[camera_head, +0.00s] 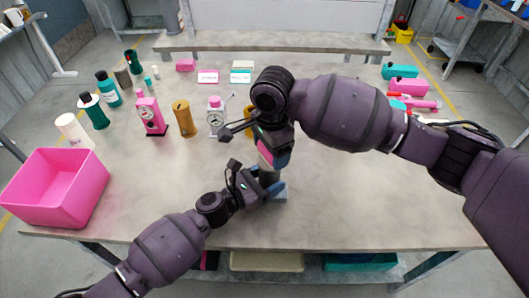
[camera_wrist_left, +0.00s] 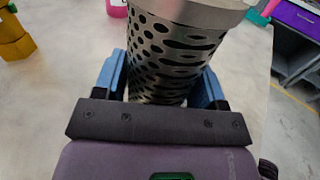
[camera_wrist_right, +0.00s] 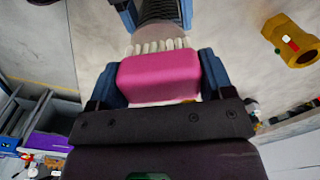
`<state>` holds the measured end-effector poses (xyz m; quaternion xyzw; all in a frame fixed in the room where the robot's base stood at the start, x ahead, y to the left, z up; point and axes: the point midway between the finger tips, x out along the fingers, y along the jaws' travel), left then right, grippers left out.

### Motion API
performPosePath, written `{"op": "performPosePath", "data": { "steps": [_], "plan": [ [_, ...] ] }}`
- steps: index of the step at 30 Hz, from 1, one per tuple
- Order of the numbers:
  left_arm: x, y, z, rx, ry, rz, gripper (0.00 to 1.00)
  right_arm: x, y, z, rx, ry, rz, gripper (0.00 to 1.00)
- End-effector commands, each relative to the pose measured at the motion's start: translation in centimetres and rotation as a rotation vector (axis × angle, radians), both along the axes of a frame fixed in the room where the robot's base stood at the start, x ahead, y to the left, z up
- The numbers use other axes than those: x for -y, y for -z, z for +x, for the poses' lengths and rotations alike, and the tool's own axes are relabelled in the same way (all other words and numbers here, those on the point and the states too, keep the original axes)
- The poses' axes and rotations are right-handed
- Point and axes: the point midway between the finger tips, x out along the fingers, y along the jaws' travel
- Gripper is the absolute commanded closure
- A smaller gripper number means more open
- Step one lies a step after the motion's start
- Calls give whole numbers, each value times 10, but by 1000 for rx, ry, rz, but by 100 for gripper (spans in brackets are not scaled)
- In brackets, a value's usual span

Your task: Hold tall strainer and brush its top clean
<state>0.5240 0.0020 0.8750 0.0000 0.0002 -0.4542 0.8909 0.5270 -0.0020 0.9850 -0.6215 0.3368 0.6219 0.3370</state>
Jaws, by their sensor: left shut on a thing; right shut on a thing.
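The tall strainer is a grey metal cylinder with many dark holes and a solid rim, seen close in the left wrist view (camera_wrist_left: 170,50). My left gripper (camera_head: 274,188) is shut around its side, with a blue finger on each side. A pink brush (camera_wrist_right: 158,78) with pale bristles (camera_wrist_right: 157,46) is in my right gripper (camera_head: 272,155), shut on it above the strainer. In the right wrist view the bristles are at the strainer's rim (camera_wrist_right: 158,28); I cannot tell whether they touch. In the head view my grippers hide most of the strainer.
A pink bin (camera_head: 58,188) stands at the table's left edge. Teal bottles (camera_head: 94,112), a pink gauge stand (camera_head: 151,115) and a mustard cylinder (camera_head: 184,118) stand at the left and back. Pink and teal parts (camera_head: 408,87) lie at the back right. The table's front right is clear.

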Motion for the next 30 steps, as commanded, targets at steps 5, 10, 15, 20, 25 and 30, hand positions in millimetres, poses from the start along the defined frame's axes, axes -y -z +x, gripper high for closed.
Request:
{"op": "performPosePath", "data": {
  "steps": [5, 10, 15, 20, 25, 30],
  "plan": [
    [0, 0, 0, 1, 0, -1, 61, 12, 1, 12, -1, 3, -1, 48],
    [0, 0, 0, 1, 0, -1, 61, 21, -2, 21, 0, 1, 0, 48],
    [0, 0, 0, 0, 0, 0, 61, 20, -27, 20, 2, -1, 0, 48],
    [0, 0, 0, 0, 0, 0, 61, 20, -41, 20, 2, 0, 0, 48],
    [0, 0, 0, 0, 0, 0, 61, 20, -56, 20, 2, 0, 1, 48],
    [0, 0, 0, 0, 0, 0, 61, 20, -72, 20, 2, -1, 1, 48]
  ]
}}
